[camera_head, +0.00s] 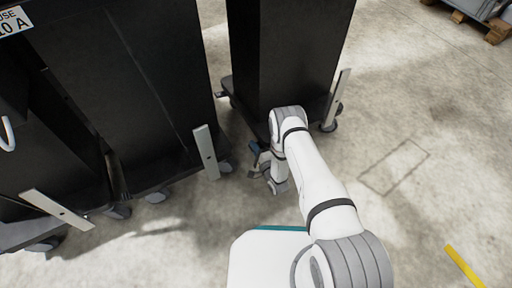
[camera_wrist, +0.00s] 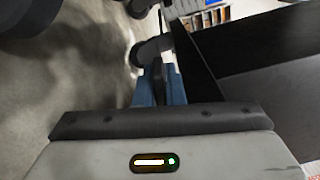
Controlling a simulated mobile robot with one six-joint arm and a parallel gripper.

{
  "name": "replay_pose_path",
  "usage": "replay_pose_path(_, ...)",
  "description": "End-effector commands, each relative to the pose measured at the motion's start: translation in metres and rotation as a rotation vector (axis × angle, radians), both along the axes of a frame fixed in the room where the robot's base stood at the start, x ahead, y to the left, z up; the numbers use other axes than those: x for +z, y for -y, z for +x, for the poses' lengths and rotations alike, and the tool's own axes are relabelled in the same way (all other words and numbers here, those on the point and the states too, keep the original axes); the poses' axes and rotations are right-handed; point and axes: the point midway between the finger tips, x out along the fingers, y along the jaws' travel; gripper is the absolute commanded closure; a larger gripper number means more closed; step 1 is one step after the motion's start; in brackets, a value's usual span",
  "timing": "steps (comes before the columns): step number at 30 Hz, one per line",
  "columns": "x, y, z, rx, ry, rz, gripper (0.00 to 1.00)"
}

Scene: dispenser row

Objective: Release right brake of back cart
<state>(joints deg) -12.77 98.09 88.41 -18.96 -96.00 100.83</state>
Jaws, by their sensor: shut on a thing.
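The black cart (camera_head: 287,50) in the upper middle of the head view stands upright on a low dark base with casters. My gripper (camera_head: 254,150) is low at the near left corner of this cart's base, close to the floor. In the wrist view, the blue fingers of my gripper (camera_wrist: 159,84) are closed on a thin dark piece (camera_wrist: 157,67), which looks like a brake lever. Most of that piece is hidden between the fingers. A grey rounded caster (camera_wrist: 152,48) is just beyond the fingertips. The cart's dark side (camera_wrist: 245,45) shows at the right.
More black carts (camera_head: 130,95) stand to the left, with casters (camera_head: 157,196) along the floor. Pale flat bars (camera_head: 206,151) stick out at cart corners, one at the right (camera_head: 337,99). A pallet (camera_head: 485,22) lies far off.

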Motion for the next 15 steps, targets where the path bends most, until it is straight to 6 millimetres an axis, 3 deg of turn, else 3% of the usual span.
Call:
replay_pose_path(1,0.001,-0.008,-0.001,0.022,0.003,0.003,1.0)
replay_pose_path(4,0.002,-0.005,0.001,0.018,0.003,0.003,1.0)
replay_pose_path(5,0.002,-0.005,0.001,0.016,0.004,0.003,0.88)
replay_pose_path(6,0.002,-0.004,0.001,0.015,0.004,0.002,0.85)
replay_pose_path(12,0.001,0.002,0.003,0.002,0.004,0.001,0.69)
replay_pose_path(15,0.001,0.003,0.003,-0.001,0.003,0.001,0.69)
